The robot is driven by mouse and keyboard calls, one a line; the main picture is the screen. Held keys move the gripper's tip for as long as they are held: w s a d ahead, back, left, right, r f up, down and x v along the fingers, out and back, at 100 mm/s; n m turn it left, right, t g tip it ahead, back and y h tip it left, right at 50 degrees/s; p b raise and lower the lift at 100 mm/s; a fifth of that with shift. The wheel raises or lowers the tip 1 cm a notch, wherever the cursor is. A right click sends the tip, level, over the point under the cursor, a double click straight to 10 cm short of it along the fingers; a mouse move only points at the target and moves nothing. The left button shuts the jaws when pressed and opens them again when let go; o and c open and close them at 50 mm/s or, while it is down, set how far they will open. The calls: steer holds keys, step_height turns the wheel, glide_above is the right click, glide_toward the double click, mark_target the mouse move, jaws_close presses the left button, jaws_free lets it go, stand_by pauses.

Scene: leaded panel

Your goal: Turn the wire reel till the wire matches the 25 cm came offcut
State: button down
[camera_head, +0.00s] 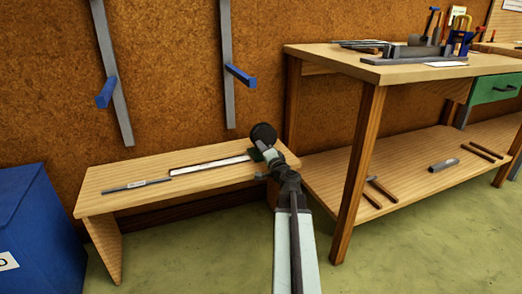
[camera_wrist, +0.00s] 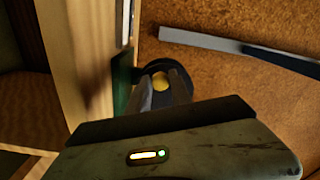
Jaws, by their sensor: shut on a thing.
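The wire reel (camera_head: 263,134) is a dark disc on a green mount (camera_head: 256,155) at the right end of the low wooden bench. My gripper (camera_head: 270,156) is at the reel. In the wrist view my gripper (camera_wrist: 161,86) is shut on the reel's yellow knob (camera_wrist: 160,82), with the dark reel (camera_wrist: 158,67) around and behind it. The came offcut (camera_head: 124,187), a thin grey bar, lies towards the bench's left end. A long white strip (camera_head: 215,164) with a dark edge runs from the mount towards the offcut. I cannot make out the wire or its end.
The low bench (camera_head: 105,203) stands against a brown board wall. A blue bin (camera_head: 40,235) is at its left. A taller workbench (camera_head: 400,70) with tools stands to the right, its leg (camera_head: 358,170) near my arm.

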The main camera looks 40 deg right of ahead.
steer(key=shift+f+n, duration=0.25)
steer(key=shift+n, duration=0.45)
steer(key=shift+d, duration=0.1)
steer(key=c, duration=1.2)
jaws_free()
